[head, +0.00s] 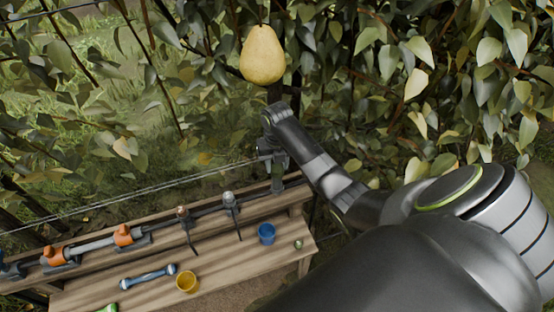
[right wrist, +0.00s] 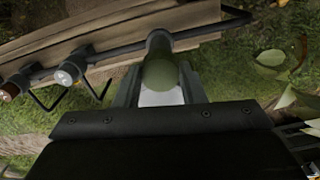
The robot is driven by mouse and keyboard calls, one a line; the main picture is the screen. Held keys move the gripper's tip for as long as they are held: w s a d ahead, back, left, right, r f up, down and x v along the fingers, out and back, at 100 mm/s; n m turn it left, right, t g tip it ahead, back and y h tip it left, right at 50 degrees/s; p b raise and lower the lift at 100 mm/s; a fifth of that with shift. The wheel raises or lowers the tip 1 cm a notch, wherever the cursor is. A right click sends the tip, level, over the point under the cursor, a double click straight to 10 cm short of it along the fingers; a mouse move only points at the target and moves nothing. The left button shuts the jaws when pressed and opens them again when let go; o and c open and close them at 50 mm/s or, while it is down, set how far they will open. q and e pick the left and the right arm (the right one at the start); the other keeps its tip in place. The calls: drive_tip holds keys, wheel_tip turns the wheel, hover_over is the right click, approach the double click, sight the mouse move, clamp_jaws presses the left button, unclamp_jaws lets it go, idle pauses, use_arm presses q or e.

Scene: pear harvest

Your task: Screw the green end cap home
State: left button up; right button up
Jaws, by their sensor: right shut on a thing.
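The green end cap (right wrist: 159,68) sits between the two fingers of my right gripper (right wrist: 160,92), which is shut on it. In the head view my right gripper (head: 275,158) reaches down to the right end of the bench, and part of the green cap (head: 277,180) shows below it. A grey pipe (head: 92,245) runs along the back of the bench toward the cap. The fingers hide much of the joint, so I cannot tell how far the cap is on. My left gripper is not in view.
The wooden bench (head: 225,262) holds a blue cup (head: 266,233), a yellow cup (head: 187,282) and a blue-ended tool (head: 148,277). A pear (head: 262,55) hangs above my gripper, among leaves.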

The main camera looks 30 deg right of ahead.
drive_tip(key=m+p, duration=0.4)
drive_tip(key=m, duration=0.2)
drive_tip(key=shift+r+p, duration=0.2)
drive_tip(key=shift+p, duration=0.1)
drive_tip(key=m+p, duration=0.2)
drive_tip(key=m, duration=0.1)
drive_tip(key=shift+m, duration=0.3)
drive_tip(key=shift+f+m, duration=0.15)
drive_tip(key=shift+m, duration=0.65)
drive_tip(key=o, duration=1)
drive_tip(key=shift+a, duration=0.1)
drive_tip(key=shift+o, duration=0.2)
